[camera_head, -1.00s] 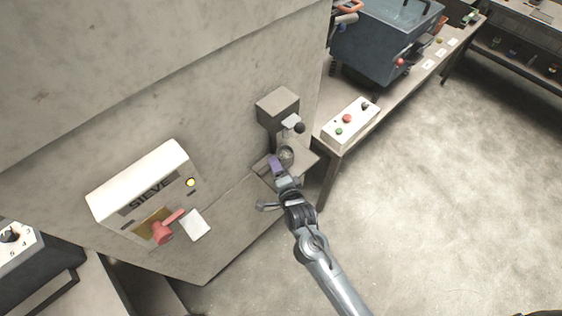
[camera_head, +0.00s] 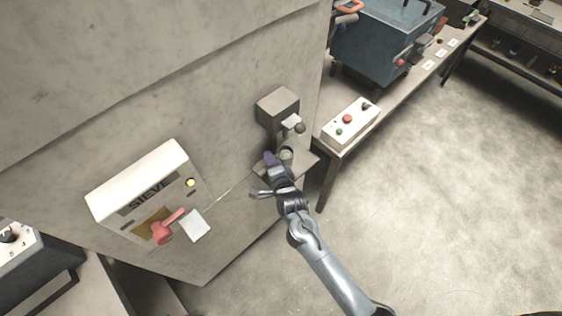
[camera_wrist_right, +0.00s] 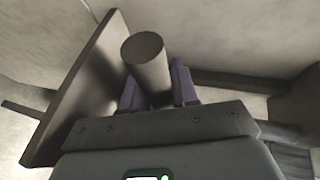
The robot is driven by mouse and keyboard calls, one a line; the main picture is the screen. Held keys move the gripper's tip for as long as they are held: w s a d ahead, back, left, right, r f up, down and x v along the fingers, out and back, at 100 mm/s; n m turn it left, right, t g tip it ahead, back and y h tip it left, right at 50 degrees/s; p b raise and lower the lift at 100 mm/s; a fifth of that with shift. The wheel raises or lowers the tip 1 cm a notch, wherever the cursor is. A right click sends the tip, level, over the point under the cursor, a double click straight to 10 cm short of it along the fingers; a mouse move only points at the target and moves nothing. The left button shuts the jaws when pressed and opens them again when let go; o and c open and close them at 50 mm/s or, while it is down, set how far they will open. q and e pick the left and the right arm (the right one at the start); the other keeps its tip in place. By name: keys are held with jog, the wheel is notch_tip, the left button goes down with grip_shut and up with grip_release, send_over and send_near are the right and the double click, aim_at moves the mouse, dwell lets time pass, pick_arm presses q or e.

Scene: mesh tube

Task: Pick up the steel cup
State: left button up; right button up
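The steel cup (camera_head: 286,154) is a small grey round vessel at the small grey ledge under a block on the wall, in the head view. My right gripper (camera_head: 278,160) is at the cup, with one purple finger showing on its left side. In the right wrist view a plain grey cylinder (camera_wrist_right: 150,68), which looks like the cup, stands between the two purple fingers of the right gripper (camera_wrist_right: 157,88). The fingers are apart with the cylinder filling most of the gap. Whether they press on it cannot be told. My left gripper is not in view.
The ledge (camera_head: 305,163) lies close by the gripper. A white SIEVE box (camera_head: 146,190) with a red handle is left. A button box (camera_head: 350,124) stands on the right bench. Open floor lies right.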

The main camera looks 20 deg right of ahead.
grip_shut()
jog(key=shift+r, duration=0.25)
